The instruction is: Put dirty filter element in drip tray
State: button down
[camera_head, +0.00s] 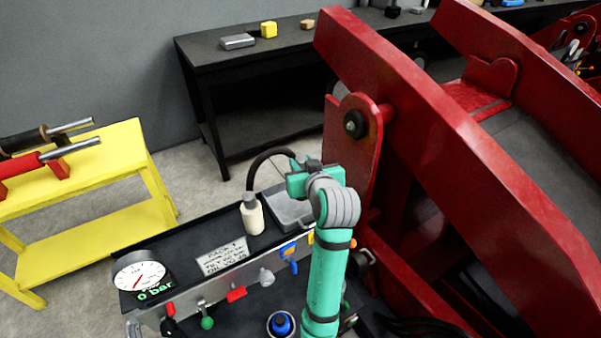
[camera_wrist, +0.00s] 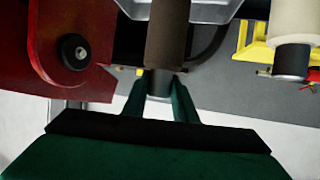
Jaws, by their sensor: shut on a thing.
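My gripper (camera_wrist: 160,92) is shut on the dirty filter element (camera_wrist: 167,35), a dark brown cylinder with a grey end between the green fingers. In the head view my gripper (camera_head: 300,183) is above the right part of the black cart, and the element is largely hidden there. The drip tray (camera_head: 283,205) is a shallow grey tray on the cart top, partly covered by my arm. Its pale metal edge (camera_wrist: 215,12) shows at the top of the wrist view, behind the element. I cannot tell whether element and tray touch.
The cart also carries a label plate (camera_head: 222,257) and a pressure gauge (camera_head: 141,276). The red positioner frame (camera_head: 355,150) rises close on the right. A yellow bench (camera_head: 90,175) stands at left.

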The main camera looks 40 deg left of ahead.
jog(key=shift+w+a+f, duration=0.15)
jog(key=shift+a+f, duration=0.15)
jog(key=shift+f, duration=0.1)
jog(key=shift+w+a+f, duration=0.1)
jog(key=shift+f, duration=1.65)
jog(key=c, duration=1.4)
grip_release()
jog(key=shift+f, duration=0.1)
jog(key=shift+c, duration=0.2)
jog(key=shift+d+r, duration=0.25)
jog(key=shift+r, duration=0.05)
jog(key=v, duration=1.1)
jog(key=shift+s, duration=0.25)
